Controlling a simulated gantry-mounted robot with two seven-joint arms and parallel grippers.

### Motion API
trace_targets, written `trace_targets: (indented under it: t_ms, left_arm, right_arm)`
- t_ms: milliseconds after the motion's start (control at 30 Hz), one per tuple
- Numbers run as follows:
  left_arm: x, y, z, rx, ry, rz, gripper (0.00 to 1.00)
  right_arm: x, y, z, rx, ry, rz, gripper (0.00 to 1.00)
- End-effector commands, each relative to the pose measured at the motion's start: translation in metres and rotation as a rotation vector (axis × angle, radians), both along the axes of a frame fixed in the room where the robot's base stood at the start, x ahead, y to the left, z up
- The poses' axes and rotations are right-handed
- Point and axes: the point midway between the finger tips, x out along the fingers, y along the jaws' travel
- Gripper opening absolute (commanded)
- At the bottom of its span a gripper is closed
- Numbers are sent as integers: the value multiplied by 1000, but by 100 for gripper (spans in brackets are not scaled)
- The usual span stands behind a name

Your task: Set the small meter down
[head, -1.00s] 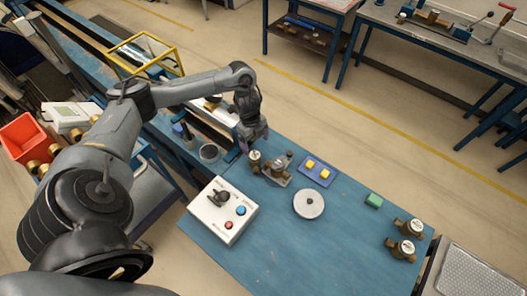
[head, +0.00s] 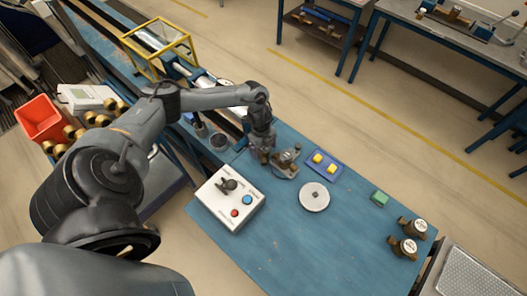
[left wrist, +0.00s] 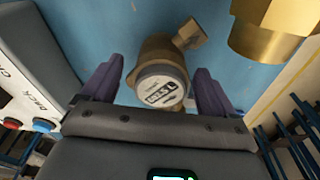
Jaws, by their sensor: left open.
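The small meter, with a brass body and a round white dial, shows in the left wrist view (left wrist: 158,86) between the two purple fingers of my left gripper (left wrist: 155,82). The gripper is open, with a finger on either side of the meter and a visible gap at the right finger. In the head view my left gripper (head: 263,150) points down over the blue tabletop (head: 320,245), beside the metal fixture (head: 285,164), and mostly hides the meter. The meter's underside is hidden. My right gripper is out of view.
A white control box (head: 228,197) stands to the front left. A grey disc (head: 314,196), a blue tray (head: 338,169) with yellow blocks and a green block (head: 380,198) lie to the right. Two meters (head: 403,247) stand near the right edge. Front tabletop is clear.

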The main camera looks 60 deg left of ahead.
Motion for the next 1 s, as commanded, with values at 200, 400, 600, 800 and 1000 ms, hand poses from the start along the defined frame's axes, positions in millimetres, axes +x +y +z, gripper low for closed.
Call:
trace_targets:
  t_ms: [200,400,600,800,1000]
  left_arm:
    - [0,0,-7,1,-1,0,88]
    - [0,-1,-7,1,0,0,79]
    - [0,-1,-7,1,0,-1,48]
    - [0,-1,-7,1,0,-1,18]
    - [1,-1,-6,0,-2,-1,3]
  right_arm:
    - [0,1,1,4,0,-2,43]
    - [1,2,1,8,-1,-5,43]
    - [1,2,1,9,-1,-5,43]
    - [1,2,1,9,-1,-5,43]
    - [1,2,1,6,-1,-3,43]
